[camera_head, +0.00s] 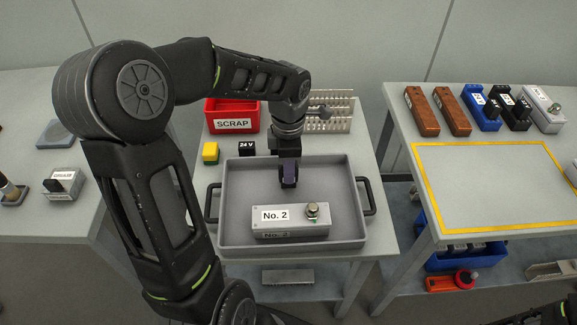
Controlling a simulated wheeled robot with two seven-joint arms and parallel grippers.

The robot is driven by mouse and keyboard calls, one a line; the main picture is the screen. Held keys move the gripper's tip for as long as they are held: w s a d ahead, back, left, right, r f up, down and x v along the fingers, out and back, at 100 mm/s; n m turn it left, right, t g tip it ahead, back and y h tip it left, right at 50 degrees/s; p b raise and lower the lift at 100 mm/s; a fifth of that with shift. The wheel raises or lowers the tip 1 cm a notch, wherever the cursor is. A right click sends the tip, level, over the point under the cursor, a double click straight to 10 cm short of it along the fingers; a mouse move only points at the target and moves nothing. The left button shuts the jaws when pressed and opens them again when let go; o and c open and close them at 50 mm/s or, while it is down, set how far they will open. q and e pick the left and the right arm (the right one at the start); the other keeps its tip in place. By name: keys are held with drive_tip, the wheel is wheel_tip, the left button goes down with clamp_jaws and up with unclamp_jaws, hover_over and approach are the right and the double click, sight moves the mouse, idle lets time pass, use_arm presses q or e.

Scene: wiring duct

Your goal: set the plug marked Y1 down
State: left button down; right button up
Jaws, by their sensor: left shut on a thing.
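My left gripper (289,184) comes down over the grey tray (235,238) on the middle table. It is shut on a small dark purple piece, seemingly the plug (289,177), above the back half of the tray. No Y1 mark can be read on it, and the fingers hide part of it. I cannot tell whether the plug touches the tray floor.
A grey box marked No. 2 (290,218) with a round knob lies in the tray's front half. The tray floor beside the gripper is clear.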

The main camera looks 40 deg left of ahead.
use_arm(q)
drive_tip(key=shift+f, duration=0.25)
drive_tip(key=c, duration=1.1)
unclamp_jaws()
drive_tip(key=shift+r, duration=0.1)
drive_tip(key=shift+r, duration=0.15)
wheel_tip(320, 180, up, 12)
drive_tip(key=shift+r+p, duration=0.1)
drive_tip(key=shift+p, duration=0.2)
